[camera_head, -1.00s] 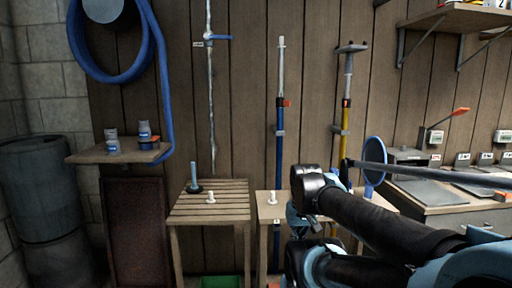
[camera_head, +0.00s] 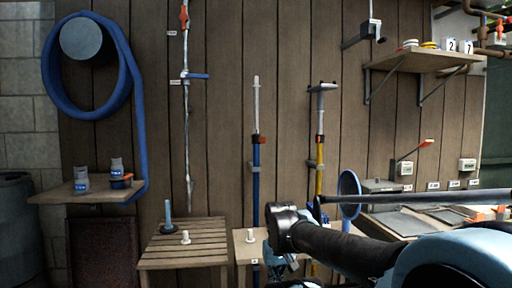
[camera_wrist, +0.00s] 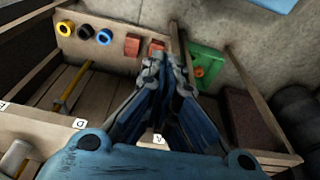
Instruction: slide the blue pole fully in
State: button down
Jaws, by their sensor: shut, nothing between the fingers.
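The blue pole (camera_head: 256,190) stands upright against the plank wall in the head view. A silver inner section (camera_head: 256,103) sticks out well above its red clamp (camera_head: 257,138). My gripper (camera_wrist: 168,68) is shut and empty in the wrist view, pointing toward the floor and a low shelf. In the head view it is below my dark wrist, right of the blue pole and lower than its clamp, partly cut off. I cannot see the pole clearly in the wrist view.
A yellow pole (camera_head: 320,150) stands to the right of the blue one. A slatted bench (camera_head: 185,255) is at left, with a bench (camera_head: 243,248) before the blue pole. A blue round paddle (camera_head: 349,193) is by my arm. The wrist view shows a green tray (camera_wrist: 207,66).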

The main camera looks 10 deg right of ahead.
dwell(0.3)
jog(key=c, duration=2)
grip_release()
jog(key=shift+r, duration=0.1)
jog(key=o, duration=0.6)
jog(key=r, duration=0.2)
jog(key=a+r, duration=0.1)
jog(key=shift+w+y, duration=0.25)
jog(key=shift+y, duration=0.15)
jog(key=w+a+r+n+t+y, duration=0.15)
jog(key=w+r+y, duration=0.25)
jog(key=w+r, duration=0.9)
jog(key=w+a+r+n+t+y, duration=0.1)
jog(key=w+r+n+t+y, duration=0.15)
jog(key=w+r, duration=1)
jog(key=w+d+r+n+t+y, duration=0.2)
jog(key=w+d+r, duration=0.3)
jog(key=r, duration=0.6)
jog(key=w+d+r+n+t+y, duration=0.1)
jog(key=w+d+r+t+y, duration=0.2)
jog(key=d+r, duration=0.6)
jog(key=w+d+r+n+t, duration=0.2)
jog(key=w+d+r, duration=0.25)
jog(key=r, duration=0.75)
jog(key=x, duration=1.8)
jog(key=shift+s+r, duration=0.1)
jog(key=shift+r, duration=0.05)
